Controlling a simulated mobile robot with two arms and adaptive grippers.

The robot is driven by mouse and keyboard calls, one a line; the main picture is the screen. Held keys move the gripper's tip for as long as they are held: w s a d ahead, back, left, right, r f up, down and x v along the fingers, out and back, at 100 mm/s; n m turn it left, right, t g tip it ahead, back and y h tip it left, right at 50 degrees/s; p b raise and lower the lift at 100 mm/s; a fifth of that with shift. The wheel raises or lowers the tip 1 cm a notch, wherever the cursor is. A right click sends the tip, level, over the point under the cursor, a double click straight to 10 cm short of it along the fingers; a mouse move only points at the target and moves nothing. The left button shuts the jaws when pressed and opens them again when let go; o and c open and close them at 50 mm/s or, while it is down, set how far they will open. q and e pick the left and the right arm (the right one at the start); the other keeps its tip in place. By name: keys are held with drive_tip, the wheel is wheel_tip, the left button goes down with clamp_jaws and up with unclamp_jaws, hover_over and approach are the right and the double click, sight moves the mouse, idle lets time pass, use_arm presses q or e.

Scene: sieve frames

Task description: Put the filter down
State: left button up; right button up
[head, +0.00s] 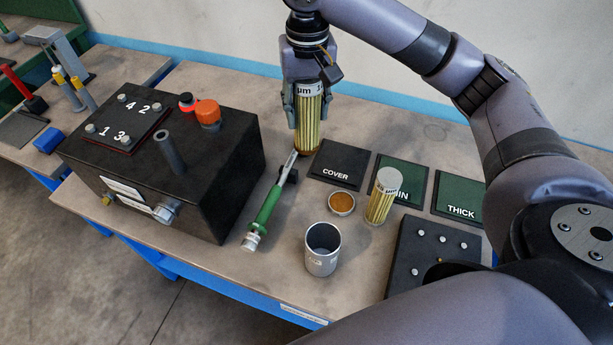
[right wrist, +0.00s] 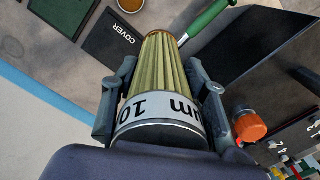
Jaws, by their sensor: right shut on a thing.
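My right gripper (head: 309,98) is shut on a pleated yellow filter (head: 308,128) with a white lettered band at its top. The filter hangs upright, its lower end close to the table; I cannot tell whether it touches. In the right wrist view the filter (right wrist: 165,70) sits between the two fingers, its lettered band nearest the camera. A second pleated filter (head: 381,200) stands upright at the edge of the green mat lettered "IN" in its visible part (head: 410,173). My left gripper is not in view.
A black "COVER" mat (head: 338,166) and a green "THICK" mat (head: 461,190) lie on the table (head: 240,80). A green-handled wrench (head: 268,208), metal cup (head: 322,262), orange-filled cap (head: 342,201) and bolted black plate (head: 420,230) lie nearer. A large black box (head: 200,200) stands left.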

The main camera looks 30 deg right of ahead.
sight(308, 133)
drive_tip(key=f, duration=0.6)
drive_tip(key=shift+s, duration=0.25)
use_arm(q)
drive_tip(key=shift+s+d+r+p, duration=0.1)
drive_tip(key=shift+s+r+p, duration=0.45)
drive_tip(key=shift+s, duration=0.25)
use_arm(e)
wheel_tip(308, 133, down, 14)
drive_tip(key=shift+w+r, duration=0.15)
drive_tip(key=shift+r, duration=0.1)
drive_tip(key=o, duration=1.1)
drive_tip(key=shift+f, duration=0.1)
drive_tip(key=shift+o, duration=0.2)
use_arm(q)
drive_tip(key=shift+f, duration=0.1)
